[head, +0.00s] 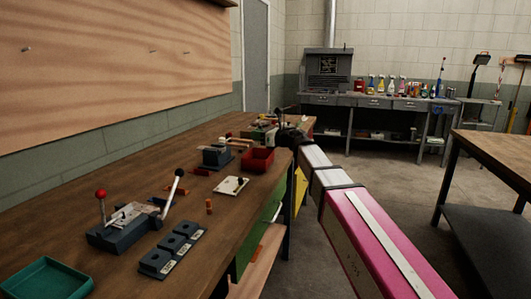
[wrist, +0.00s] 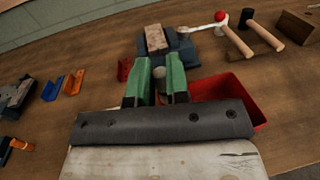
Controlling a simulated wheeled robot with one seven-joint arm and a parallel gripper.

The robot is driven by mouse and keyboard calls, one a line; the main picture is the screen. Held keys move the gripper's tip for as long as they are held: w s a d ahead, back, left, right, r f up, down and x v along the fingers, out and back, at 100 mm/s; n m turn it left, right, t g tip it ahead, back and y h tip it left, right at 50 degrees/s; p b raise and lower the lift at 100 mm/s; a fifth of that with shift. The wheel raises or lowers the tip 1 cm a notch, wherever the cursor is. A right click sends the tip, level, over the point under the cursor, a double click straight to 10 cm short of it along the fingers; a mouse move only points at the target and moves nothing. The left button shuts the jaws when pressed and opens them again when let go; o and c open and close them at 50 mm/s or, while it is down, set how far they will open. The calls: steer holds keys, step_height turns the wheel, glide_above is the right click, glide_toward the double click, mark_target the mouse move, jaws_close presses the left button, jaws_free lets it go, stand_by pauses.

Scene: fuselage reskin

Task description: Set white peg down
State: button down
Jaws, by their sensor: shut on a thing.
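My gripper (wrist: 160,84) has two green fingers, shut on a small pale, rounded thing, the white peg (wrist: 160,73), whose end shows between them. The rest of the peg is hidden by the fingers and the dark wrist bar. In the head view my gripper (head: 287,136) is small and far along the workbench (head: 120,192), near the red bin, and the peg cannot be made out there. I cannot tell whether the peg touches anything below it.
A red bin (wrist: 240,97) lies right of my fingers. A blue-grey fixture (wrist: 183,48) with a tan block stands just beyond them. Mallets (wrist: 262,32) lie at upper right, orange and blue brackets (wrist: 72,81) at left. A block with holes (head: 172,250) and lever fixture (head: 125,232) stand nearer.

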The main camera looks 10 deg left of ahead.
steer(key=shift+w+d+f, duration=0.45)
steer(key=shift+w+f, duration=0.5)
steer(key=shift+f, duration=0.35)
steer(key=shift+w+d+f, duration=0.4)
steer(key=shift+w+f, duration=0.6)
steer(key=shift+f, duration=0.25)
steer(key=shift+w+d+f, duration=0.45)
steer(key=shift+w+f, duration=0.5)
steer(key=shift+f, duration=0.35)
steer(key=shift+f, duration=0.4)
steer(key=shift+f, duration=0.25)
steer(key=c, duration=1.1)
jaws_free()
